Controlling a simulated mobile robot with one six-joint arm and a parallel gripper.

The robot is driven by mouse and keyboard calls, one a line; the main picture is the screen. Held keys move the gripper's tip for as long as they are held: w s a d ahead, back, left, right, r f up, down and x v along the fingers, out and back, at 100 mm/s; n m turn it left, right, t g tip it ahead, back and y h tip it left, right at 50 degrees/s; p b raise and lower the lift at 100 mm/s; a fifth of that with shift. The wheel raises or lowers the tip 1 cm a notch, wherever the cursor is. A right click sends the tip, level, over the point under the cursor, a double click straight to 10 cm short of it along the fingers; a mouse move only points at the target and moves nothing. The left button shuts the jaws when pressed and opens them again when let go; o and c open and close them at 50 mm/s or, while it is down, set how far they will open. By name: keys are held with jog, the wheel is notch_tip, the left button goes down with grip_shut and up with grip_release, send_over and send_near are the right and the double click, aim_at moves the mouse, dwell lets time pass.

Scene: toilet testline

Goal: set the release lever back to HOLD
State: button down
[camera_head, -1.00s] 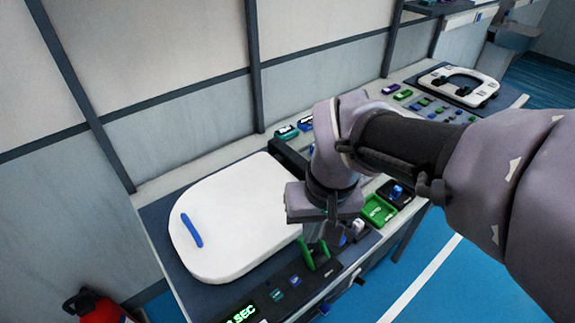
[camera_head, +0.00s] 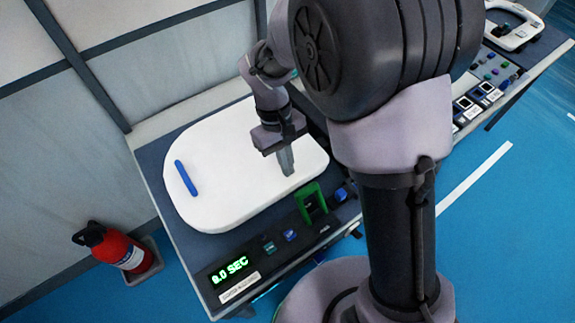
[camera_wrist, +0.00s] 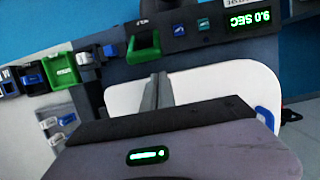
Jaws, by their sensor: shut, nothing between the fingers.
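A green U-shaped handle (camera_head: 311,202), which looks like the release lever, stands up from the dark control strip (camera_head: 262,265) in front of the white toilet seat lid (camera_head: 225,180). It also shows at the top of the wrist view (camera_wrist: 143,48). Its position label is too small to read. My gripper (camera_head: 287,168) points down over the right part of the white lid, behind and left of the green handle and apart from it. Its fingers (camera_wrist: 158,88) are together and empty.
A lit green SEC readout (camera_head: 229,270) and small teal and blue buttons (camera_head: 290,235) sit left of the handle. A blue knob (camera_head: 342,193) stands close on its right. A green tray (camera_wrist: 62,70) lies further along. A red extinguisher (camera_head: 118,250) stands on the floor.

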jog(key=b+x, duration=0.2)
jog(key=x, duration=0.4)
jog(key=shift+f, duration=0.4)
jog(key=shift+d+r+b, duration=0.15)
jog(key=shift+b, duration=0.15)
